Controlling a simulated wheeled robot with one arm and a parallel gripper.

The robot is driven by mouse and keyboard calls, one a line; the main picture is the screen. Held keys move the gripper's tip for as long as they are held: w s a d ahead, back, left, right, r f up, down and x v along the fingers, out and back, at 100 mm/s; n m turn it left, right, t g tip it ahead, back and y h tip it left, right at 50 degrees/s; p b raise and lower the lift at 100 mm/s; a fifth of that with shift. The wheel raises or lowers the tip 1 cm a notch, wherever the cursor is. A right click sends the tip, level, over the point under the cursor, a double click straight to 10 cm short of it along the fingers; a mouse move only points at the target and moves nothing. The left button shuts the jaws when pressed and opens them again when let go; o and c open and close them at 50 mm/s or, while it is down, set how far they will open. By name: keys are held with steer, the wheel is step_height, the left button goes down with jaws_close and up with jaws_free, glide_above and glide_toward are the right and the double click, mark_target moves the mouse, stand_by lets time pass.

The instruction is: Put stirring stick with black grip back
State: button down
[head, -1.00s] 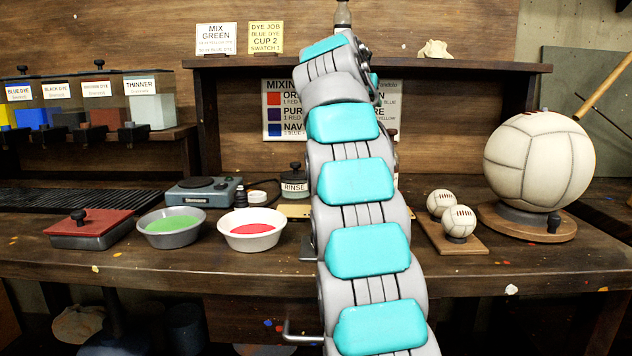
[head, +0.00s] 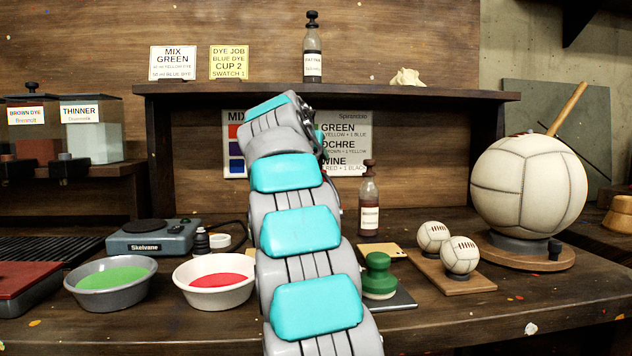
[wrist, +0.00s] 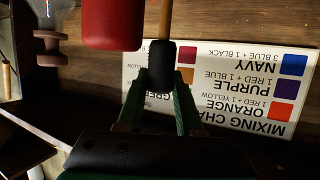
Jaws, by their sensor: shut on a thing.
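The stirring stick's black grip (wrist: 160,66) is between the green fingers of my gripper (wrist: 159,92) in the wrist view. My gripper is shut on it. A thin wooden shaft (wrist: 166,18) runs from the grip to the top edge of that view; its far end is out of frame. A red cylinder (wrist: 112,24) is close beside the shaft, on its left; I cannot tell whether they touch. In the head view my own arm hides the gripper and the stick. No holder for the stick is clearly identifiable.
The mixing chart (wrist: 222,85) is behind the gripper. Bowls of green dye (head: 111,280) and red dye (head: 215,283) stand left of my arm.

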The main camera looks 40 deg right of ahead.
steer(key=shift+f+b, duration=1.25)
steer(key=shift+f, duration=0.5)
steer(key=shift+f, duration=0.2)
steer(key=c, duration=0.6)
jaws_free()
steer(key=shift+o, duration=0.2)
steer(key=shift+r, duration=0.15)
steer(key=shift+r, duration=0.15)
steer(key=v, duration=1.2)
steer(key=shift+b, duration=0.4)
